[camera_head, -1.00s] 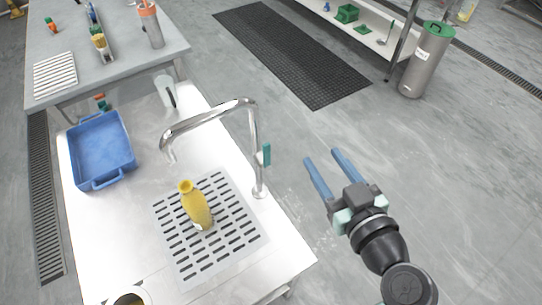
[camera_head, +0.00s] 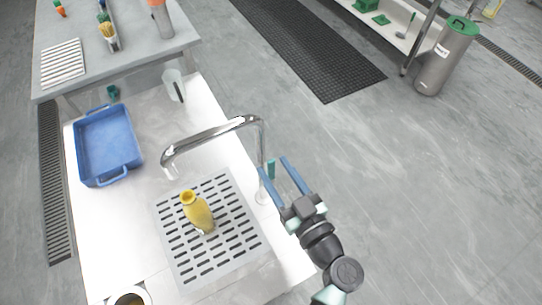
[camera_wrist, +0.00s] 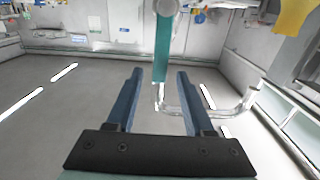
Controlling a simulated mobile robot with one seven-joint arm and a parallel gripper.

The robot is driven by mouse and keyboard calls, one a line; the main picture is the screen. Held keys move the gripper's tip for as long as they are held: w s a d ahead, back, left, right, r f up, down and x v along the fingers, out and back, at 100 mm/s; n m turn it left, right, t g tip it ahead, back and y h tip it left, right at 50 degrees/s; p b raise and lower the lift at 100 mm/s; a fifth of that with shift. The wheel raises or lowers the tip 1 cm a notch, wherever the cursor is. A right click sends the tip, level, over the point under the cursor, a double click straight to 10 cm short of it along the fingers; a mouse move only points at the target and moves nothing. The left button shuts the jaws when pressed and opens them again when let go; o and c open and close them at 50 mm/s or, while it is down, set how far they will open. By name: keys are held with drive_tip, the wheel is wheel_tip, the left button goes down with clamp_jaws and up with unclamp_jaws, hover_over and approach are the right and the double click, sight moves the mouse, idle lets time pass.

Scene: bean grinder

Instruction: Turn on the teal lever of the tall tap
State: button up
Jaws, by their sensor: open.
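The tall chrome tap (camera_head: 213,131) rises from the right side of the white counter and arches left over the grey slotted drain mat (camera_head: 240,250). Its teal lever (camera_head: 271,168) is on the tap's right side. My gripper (camera_head: 274,166) is open, with its blue fingers close to the lever in the head view. In the wrist view the lever (camera_wrist: 162,48) hangs vertically beyond and between the two fingertips of my gripper (camera_wrist: 160,72). No contact is visible. The lever's lower end meets chrome piping (camera_wrist: 205,111).
A yellow bottle (camera_head: 197,212) stands on the drain mat below the spout. A blue tub (camera_head: 108,145), a clear cup (camera_head: 173,86) and a cup with dark contents (camera_head: 130,298) are on the counter. Open floor lies to the right.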

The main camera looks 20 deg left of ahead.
drive_tip(key=shift+x, duration=1.35)
clamp_jaws()
idle(0.4)
